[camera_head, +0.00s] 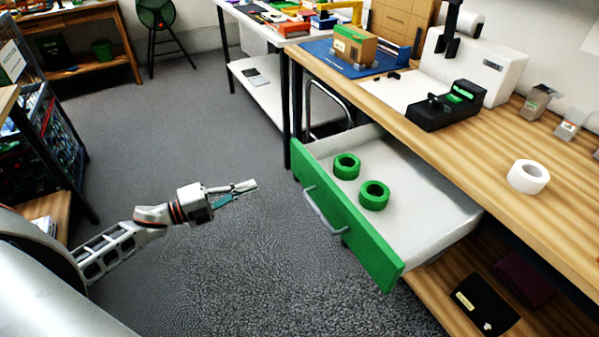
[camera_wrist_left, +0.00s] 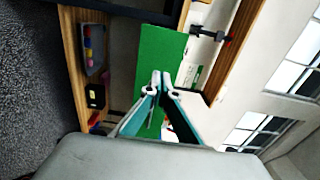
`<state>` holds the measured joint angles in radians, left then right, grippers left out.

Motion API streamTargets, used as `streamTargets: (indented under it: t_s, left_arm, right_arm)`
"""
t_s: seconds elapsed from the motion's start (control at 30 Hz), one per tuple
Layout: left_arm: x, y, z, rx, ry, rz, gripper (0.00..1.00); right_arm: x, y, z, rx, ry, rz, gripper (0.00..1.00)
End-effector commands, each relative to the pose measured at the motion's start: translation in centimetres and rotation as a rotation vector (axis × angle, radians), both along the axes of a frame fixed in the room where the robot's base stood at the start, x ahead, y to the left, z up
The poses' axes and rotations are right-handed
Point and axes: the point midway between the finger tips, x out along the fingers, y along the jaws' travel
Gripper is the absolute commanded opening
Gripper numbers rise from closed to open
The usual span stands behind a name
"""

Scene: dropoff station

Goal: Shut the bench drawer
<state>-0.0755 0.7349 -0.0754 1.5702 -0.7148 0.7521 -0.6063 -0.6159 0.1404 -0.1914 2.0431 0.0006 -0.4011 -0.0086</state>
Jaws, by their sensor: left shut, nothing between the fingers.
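The bench drawer (camera_head: 440,205) stands pulled out from under the wooden workbench. It has a green front panel (camera_head: 369,238) with a grey bar handle (camera_head: 322,212) and a white inside. Two green tape rolls lie in it, one (camera_head: 346,166) behind the other (camera_head: 374,195). My left gripper (camera_head: 250,186) is shut and empty, in the air to the left of the drawer front, apart from it. In the left wrist view the shut fingertips (camera_wrist_left: 161,78) point toward the green panel (camera_wrist_left: 158,58). My right gripper is not in view.
The workbench (camera_head: 470,136) carries a black and green device (camera_head: 447,105), a white tape roll (camera_head: 528,176) and a cardboard box (camera_head: 354,46). A lower shelf (camera_head: 440,300) holds dark flat items. The grey carpet in front of the drawer is clear.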

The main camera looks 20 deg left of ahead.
Motion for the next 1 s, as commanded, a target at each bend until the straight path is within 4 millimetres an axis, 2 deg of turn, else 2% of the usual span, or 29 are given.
streamTargets:
  t_s: [0.6,0.8,1.0]
  left_arm:
    - [8.7,-6.8,0.1,-0.007,0.001,0.002,0.0]
    - [10.1,-8.0,0.1,-0.007,0.001,0.002,0.0]
    - [10.5,-8.3,0.0,-0.006,0.004,0.002,0.0]
  right_arm:
    - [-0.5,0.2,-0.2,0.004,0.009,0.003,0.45]
    - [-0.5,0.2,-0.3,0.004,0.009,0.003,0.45]
    - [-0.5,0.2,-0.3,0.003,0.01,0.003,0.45]
